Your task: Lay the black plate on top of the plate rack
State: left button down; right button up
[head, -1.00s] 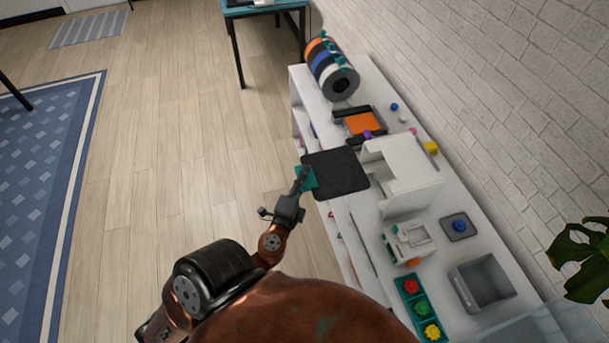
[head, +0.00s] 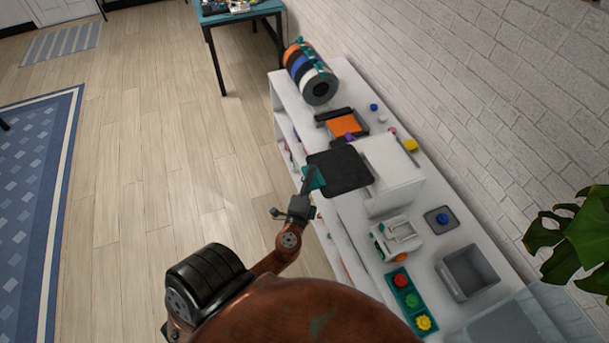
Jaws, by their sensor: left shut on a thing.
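The black plate (head: 343,171) is a flat dark square with a teal tab (head: 313,178) at its left edge. My left gripper (head: 309,186) is shut on the plate at that tab side and holds it out over the white shelf unit. The white blocky piece (head: 388,178) just right of the plate looks like the plate rack. The plate's right edge is beside or slightly over the rack's left side; I cannot tell whether they touch. My right gripper is not in view.
On the white shelf top stand a spool rack (head: 311,75), an orange-topped device (head: 343,124), a small white machine (head: 396,238), a grey bin (head: 468,272), a teal tray (head: 406,300) with coloured pieces and a grey square with a blue knob (head: 438,220). A brick wall borders the right.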

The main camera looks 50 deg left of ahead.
aim_at(359, 160)
pick_arm(q)
jog(key=shift+w+d+r+p, duration=0.1)
jog(key=shift+w+d+p, duration=0.25)
jog(key=shift+w, duration=0.6)
jog(key=shift+w+d+p, duration=0.2)
jog(key=shift+w+d, duration=0.25)
jog(key=shift+w, duration=0.5)
jog(key=shift+w+d+p, duration=0.15)
jog(key=shift+w+d, duration=0.2)
jog(key=shift+w, duration=0.55)
jog(key=shift+w+d+p, duration=0.2)
jog(key=shift+w+d, duration=0.2)
jog(key=shift+w, duration=0.45)
jog(key=shift+w+d+p, duration=0.15)
jog(key=shift+w+d, duration=0.2)
jog(key=shift+w, duration=0.55)
jog(key=shift+w+d, duration=0.5)
jog(key=shift+w, duration=0.75)
jog(key=shift+w+d, duration=0.55)
jog(key=shift+w, duration=0.75)
jog(key=shift+w+d, duration=0.5)
jog(key=shift+w, duration=0.75)
jog(key=shift+w+d+f+b, duration=0.1)
jog(key=shift+w+f+b, duration=0.05)
jog(key=shift+f+b, duration=1.15)
jog(key=c, duration=1.8)
grip_release()
jog(key=shift+o, duration=0.2)
jog(key=shift+f, duration=0.1)
